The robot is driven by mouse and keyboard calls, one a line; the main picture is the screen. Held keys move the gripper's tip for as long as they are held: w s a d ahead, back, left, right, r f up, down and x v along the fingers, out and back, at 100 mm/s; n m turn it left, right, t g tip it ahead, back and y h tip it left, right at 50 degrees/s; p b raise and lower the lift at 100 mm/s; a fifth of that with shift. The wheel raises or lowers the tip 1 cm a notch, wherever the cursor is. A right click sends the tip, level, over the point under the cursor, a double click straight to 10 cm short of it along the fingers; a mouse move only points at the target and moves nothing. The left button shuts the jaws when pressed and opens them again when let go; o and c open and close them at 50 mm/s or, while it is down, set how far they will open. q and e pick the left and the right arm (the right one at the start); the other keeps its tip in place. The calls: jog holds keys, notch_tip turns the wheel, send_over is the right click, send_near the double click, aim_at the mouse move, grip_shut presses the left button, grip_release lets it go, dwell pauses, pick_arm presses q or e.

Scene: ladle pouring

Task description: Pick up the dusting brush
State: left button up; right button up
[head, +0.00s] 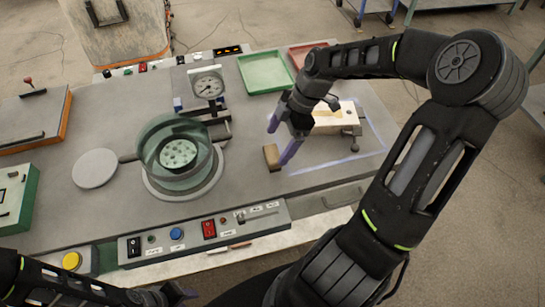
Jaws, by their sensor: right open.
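A small brown block-like piece (271,157), which looks like the dusting brush, lies on the grey worktop right of the glass-walled vessel. I cannot make out bristles on it. My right gripper (281,138) is open, with its purple-tipped fingers pointing down and left. One fingertip shows close to the right side of the brown piece; I cannot tell whether they touch. Nothing shows between the fingers. My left gripper (176,294) is low at the bottom edge, partly cut off, and its jaws cannot be read.
A round glass-walled vessel (152,140) stands left of the brown piece. A dial gauge (208,85) is behind it. A pale wooden block (340,116) sits behind my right gripper, within a purple outline. Green (265,70) and red trays are at the back. A switch panel (190,232) runs along the front.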

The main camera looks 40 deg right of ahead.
aim_at(273, 153)
jog(key=shift+f, duration=0.1)
jog(key=x, duration=0.5)
jog(key=shift+s+a, duration=0.1)
jog(key=shift+c, duration=0.4)
jog(key=c, duration=1.6)
jog(key=shift+o, duration=0.2)
notch_tip(273, 153, up, 10)
jog(key=shift+r+p, duration=0.1)
jog(key=shift+p, duration=0.4)
